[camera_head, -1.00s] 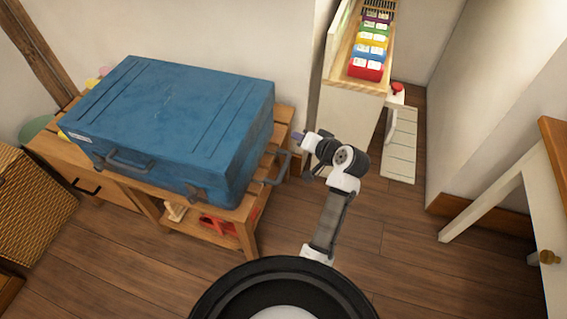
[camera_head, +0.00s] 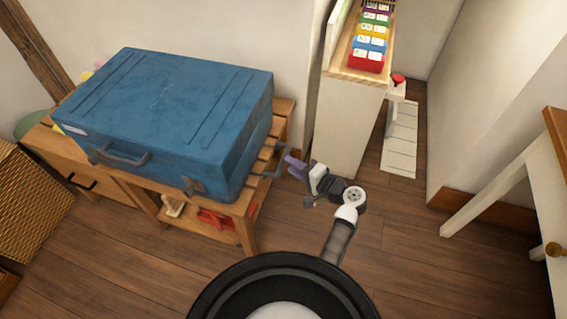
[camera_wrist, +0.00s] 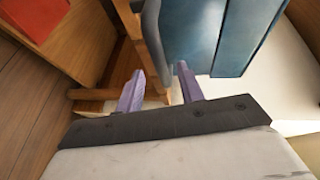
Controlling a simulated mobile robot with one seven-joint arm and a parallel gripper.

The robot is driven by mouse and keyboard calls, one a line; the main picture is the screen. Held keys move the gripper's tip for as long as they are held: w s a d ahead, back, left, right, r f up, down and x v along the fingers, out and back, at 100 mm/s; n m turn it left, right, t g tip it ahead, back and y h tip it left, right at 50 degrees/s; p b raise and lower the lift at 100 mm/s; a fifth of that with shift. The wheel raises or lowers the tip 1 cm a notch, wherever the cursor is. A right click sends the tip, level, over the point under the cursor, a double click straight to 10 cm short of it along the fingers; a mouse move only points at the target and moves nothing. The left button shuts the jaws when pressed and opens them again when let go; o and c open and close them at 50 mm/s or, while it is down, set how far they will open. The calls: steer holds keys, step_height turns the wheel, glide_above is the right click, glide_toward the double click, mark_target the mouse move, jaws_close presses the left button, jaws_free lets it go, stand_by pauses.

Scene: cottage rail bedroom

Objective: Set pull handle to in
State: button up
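A dark grey pull handle (camera_head: 268,175) sticks out at the right end of the wooden bench (camera_head: 284,118), beside the blue case. My gripper (camera_head: 290,162), with purple fingers, is at the handle's outer right side. In the wrist view a dark curved bar (camera_wrist: 153,40), which looks like this handle, runs down toward the gap between my fingertips (camera_wrist: 160,72). The fingers are apart, with the bar's lower end near or between them; I cannot tell whether they touch it.
The blue case (camera_head: 170,110) lies on the bench, with red items (camera_head: 217,220) on the shelf below. A white cabinet (camera_head: 345,125) with coloured boxes on top stands behind my gripper. A white-legged table (camera_head: 500,190) is at the right. The wooden floor (camera_head: 400,240) between is clear.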

mark_target(283, 161)
steer(key=shift+b+x, duration=0.45)
steer(key=shift+x, duration=1.9)
jaws_close()
